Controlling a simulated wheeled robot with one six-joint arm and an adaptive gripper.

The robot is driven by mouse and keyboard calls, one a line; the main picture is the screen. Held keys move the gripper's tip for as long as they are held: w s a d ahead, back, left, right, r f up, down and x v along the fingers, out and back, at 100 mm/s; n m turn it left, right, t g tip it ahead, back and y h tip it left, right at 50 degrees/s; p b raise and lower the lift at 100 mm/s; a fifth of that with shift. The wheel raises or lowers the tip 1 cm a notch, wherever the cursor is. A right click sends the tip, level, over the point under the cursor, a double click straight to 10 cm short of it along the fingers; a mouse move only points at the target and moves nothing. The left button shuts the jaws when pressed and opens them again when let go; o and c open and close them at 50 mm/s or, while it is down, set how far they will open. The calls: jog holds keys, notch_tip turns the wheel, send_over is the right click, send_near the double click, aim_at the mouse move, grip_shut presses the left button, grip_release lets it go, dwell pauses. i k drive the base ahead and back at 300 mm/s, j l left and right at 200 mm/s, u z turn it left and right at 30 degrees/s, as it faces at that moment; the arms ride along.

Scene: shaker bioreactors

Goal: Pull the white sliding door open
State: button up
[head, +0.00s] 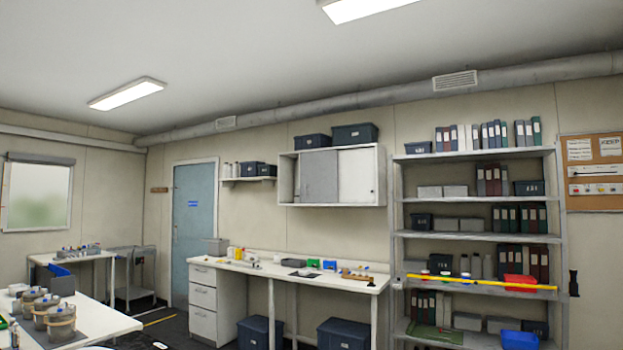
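A white wall cabinet (332,205) hangs above the long bench. A white sliding door (356,172) covers its right part, with a small dark spot low near its right edge that may be a handle. A grey panel (319,177) stands left of the white door. A narrow gap at the cabinet's left end shows part of the inside; its contents cannot be made out. My gripper is not in view.
Two dark bins (354,133) sit on top of the cabinet. Below is a white bench (260,270) with small items. A tall grey shelf rack (478,236) stands to the right. A table with jars (61,322) is at lower left. A blue door (194,230) is farther back.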

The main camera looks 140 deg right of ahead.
aim_at(356, 170)
jog(key=z, duration=4.8)
jog(key=i+j, duration=0.15)
jog(key=i, duration=0.25)
jog(key=i+j+u, duration=0.1)
jog(key=i, duration=0.25)
jog(key=i+j, duration=0.25)
jog(key=i, duration=0.15)
